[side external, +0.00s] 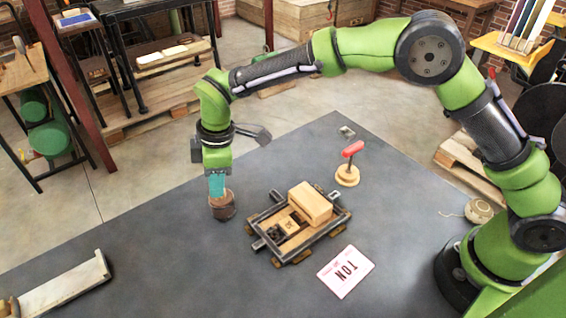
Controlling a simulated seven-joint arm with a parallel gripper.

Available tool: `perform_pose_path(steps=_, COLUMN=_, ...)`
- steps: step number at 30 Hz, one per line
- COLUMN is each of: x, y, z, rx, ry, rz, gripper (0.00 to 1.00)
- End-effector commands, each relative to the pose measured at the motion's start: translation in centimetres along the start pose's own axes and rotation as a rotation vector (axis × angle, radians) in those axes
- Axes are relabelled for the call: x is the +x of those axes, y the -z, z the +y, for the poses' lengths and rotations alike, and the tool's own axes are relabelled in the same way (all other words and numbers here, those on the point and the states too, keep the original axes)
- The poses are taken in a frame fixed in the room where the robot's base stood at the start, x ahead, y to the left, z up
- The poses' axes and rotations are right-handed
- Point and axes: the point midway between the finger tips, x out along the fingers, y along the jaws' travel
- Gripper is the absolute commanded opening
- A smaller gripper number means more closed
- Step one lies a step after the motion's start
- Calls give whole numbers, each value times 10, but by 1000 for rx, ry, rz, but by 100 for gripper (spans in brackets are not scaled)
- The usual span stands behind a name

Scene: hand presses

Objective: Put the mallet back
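My gripper (218,190) points straight down, with its teal fingers at the top of a short brown round object (222,208) on the dark table. I cannot tell whether this is the mallet's head or a small cup. The fingers hide its top, and I cannot see whether they are closed on anything. No other thing in view is clearly a mallet.
A wooden press frame (297,222) with a pale block stands mid-table. Behind it is a red-handled tool on a round base (347,176). A printed card (346,271) lies in front. A long grey-and-wood piece (65,287) lies front left. Table between is clear.

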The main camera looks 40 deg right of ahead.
Motion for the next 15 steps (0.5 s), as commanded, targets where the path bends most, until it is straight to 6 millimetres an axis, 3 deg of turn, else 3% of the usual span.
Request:
perform_pose_path(steps=1, x=0, y=0, z=0, rx=0, ry=1, rz=-1, gripper=35)
perform_pose_path(steps=4, x=0, y=0, z=0, rx=0, ry=1, rz=-1, gripper=51)
perform_pose_path(steps=15, x=-5, y=1, z=0, rx=0, ry=0, rz=1, gripper=52)
